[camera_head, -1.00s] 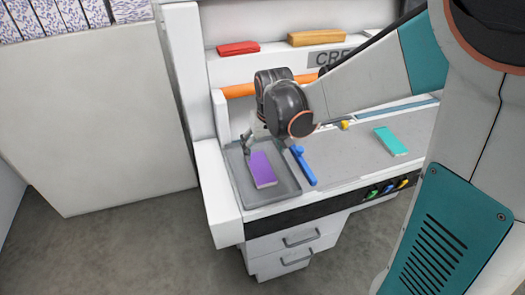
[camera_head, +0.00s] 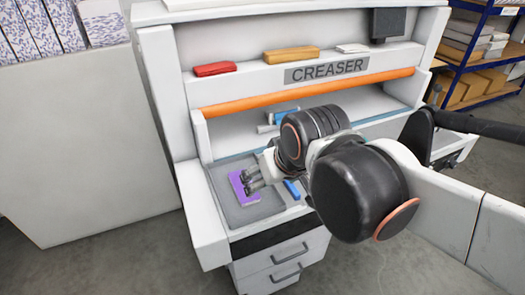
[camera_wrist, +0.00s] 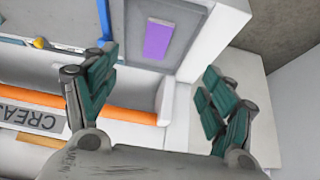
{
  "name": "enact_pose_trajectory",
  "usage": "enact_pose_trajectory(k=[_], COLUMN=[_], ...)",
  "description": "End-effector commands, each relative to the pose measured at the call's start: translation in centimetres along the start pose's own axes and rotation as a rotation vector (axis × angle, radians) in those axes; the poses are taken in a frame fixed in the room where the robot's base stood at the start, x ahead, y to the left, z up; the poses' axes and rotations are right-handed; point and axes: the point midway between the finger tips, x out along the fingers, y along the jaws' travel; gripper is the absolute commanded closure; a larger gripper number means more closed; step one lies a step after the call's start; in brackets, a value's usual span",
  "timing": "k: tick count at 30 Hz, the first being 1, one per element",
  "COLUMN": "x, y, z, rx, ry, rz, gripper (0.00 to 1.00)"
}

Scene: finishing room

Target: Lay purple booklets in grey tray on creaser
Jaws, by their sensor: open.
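A purple booklet (camera_head: 248,202) lies flat in the grey tray (camera_head: 270,209) at the left end of the creaser (camera_head: 327,69). My gripper (camera_head: 252,182) is over the booklet in the head view and hides part of it. In the wrist view the fingers of my gripper (camera_wrist: 160,95) are spread, with nothing between them. There the whole booklet (camera_wrist: 158,40) shows beyond the fingers, inside the tray (camera_wrist: 184,46). No other purple booklet is visible.
A blue tool (camera_head: 292,189) lies beside the tray's right edge. An orange bar (camera_head: 320,92) crosses behind the bed. Red (camera_head: 214,69) and orange-yellow (camera_head: 291,54) items sit on the upper ledge. My arm covers the bed's right part. Shelving (camera_head: 488,55) stands far right.

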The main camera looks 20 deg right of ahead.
Motion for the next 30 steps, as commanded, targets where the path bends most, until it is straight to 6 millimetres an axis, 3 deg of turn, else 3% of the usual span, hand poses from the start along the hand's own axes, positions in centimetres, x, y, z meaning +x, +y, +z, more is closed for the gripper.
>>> enact_pose_trajectory(k=[3,8,30], x=[-0.9,-1.4,-0.7], y=[0.0,0.0,0.0], z=[1.7,2.8,3.4], rx=[0.0,0.0,0.0], ry=[0.033,0.058,0.063], rz=[0.0,0.0,0.0], gripper=[0.24,0.24,0.24])
